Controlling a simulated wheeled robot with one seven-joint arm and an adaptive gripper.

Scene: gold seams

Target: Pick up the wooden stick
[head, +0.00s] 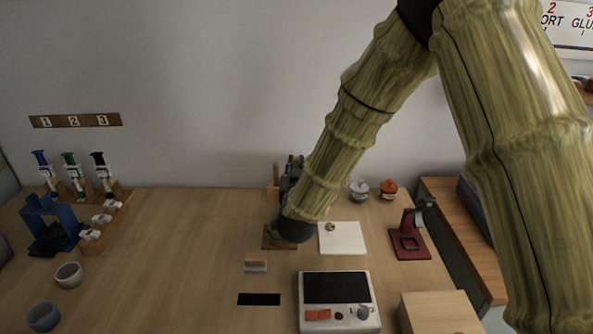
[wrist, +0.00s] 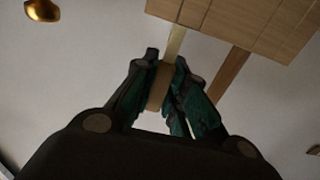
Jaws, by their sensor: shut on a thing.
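In the wrist view my gripper (wrist: 166,62) is shut, its dark fingers with teal pads closed on a tan wooden piece that I take to be the wooden stick (wrist: 157,88).
A wooden panel (wrist: 245,22) fills the top right of the wrist view. On the table (head: 170,290) stand a white device (head: 340,319), a white square board (head: 349,240), a dark red stand (head: 410,245) and a small wood-topped block (head: 255,265). The left-centre tabletop is clear.

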